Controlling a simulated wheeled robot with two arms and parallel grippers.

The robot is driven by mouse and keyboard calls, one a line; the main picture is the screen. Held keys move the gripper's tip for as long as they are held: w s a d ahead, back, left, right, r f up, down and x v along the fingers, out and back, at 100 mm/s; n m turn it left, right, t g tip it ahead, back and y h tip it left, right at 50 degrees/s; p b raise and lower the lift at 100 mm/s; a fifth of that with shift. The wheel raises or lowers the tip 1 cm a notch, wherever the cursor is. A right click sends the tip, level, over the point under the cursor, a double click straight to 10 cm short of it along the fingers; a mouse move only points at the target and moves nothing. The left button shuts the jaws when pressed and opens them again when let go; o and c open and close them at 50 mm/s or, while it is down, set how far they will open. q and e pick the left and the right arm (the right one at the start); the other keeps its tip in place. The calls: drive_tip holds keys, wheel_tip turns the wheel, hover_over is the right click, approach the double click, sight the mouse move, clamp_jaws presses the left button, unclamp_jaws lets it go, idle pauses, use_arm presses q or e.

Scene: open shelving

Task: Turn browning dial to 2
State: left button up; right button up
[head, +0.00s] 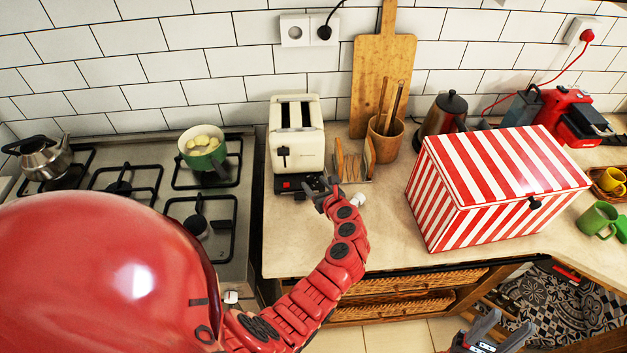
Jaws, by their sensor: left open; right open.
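A cream two-slot toaster (297,150) stands on the counter just right of the stove, with its lever side facing me. A black strip with red marks (288,184) runs along the bottom of that side. I cannot make out the browning dial or its setting. My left gripper (322,188) is open at the lower right corner of the toaster front, in front of part of the strip. I cannot tell whether it touches the toaster. My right gripper (488,333) is open and empty, low in front of the cabinets, far from the toaster.
A toast rack (354,165) with bread stands close right of the toaster. Behind are a utensil pot (385,142) and cutting board (378,75). A striped bread box (490,190) fills the right counter. A green pot (203,147) sits on the stove. The front counter is clear.

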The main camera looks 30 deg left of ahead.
use_arm(q)
drive_tip(key=shift+x, duration=0.9)
clamp_jaws()
